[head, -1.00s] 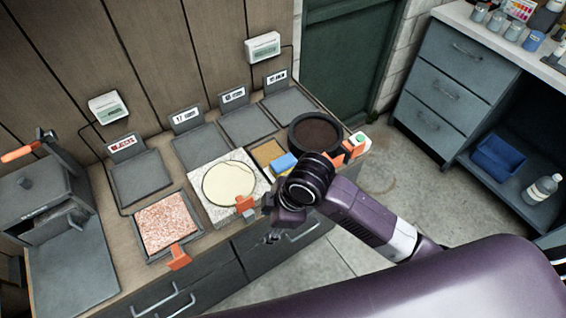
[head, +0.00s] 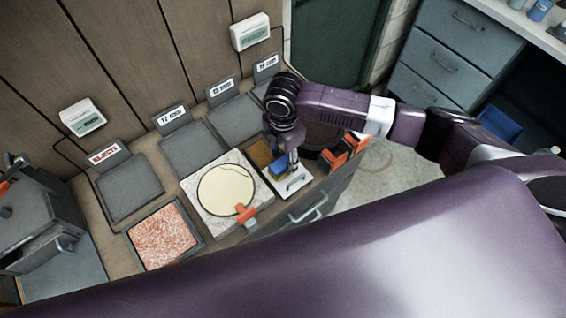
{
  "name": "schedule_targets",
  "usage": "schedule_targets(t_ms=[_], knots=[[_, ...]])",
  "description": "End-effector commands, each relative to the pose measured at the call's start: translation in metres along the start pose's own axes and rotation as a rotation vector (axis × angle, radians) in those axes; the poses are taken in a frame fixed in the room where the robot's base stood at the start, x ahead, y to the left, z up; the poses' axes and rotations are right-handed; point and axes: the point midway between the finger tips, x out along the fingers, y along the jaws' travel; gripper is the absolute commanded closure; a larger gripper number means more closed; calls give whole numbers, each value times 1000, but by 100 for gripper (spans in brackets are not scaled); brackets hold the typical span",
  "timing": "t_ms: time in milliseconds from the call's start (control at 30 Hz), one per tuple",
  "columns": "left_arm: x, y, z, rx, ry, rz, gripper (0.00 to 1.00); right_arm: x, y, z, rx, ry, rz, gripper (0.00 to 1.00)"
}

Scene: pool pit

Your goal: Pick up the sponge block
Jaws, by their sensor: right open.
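A small blue block (head: 278,168), which looks like the sponge block, lies on the counter between the stone plate and the dark round pan. A tan flat piece (head: 260,153) lies just behind it. My right gripper (head: 291,170) points down at the blue block's right side and is open. It partly hides the block, and I cannot tell whether a finger touches it. My left gripper is not in view.
A stone plate with a cream disc (head: 226,188) and orange clip is left of the block. A white tray (head: 294,187) is in front, a dark round pan (head: 325,140) to the right. A pink speckled slab (head: 160,236) lies farther left.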

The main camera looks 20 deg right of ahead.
Motion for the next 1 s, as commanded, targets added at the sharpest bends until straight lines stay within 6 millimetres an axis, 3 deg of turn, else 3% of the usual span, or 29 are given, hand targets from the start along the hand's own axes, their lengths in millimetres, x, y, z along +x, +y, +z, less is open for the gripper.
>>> schedule_targets(t_ms=[67,133,267,433,533,833,1000], knots=[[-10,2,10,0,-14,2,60,10,-3,0,2,0,-4,55],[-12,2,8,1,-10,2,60,22,-3,0,2,0,-3,55],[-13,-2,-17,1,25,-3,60,36,-2,0,1,-1,-1,55],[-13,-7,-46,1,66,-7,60,40,-2,0,0,0,2,55],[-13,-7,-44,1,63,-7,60,39,-2,0,0,0,2,55],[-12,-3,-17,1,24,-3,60,39,-2,0,1,-1,2,88],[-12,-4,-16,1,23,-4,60,39,-2,0,1,-1,2,89]])
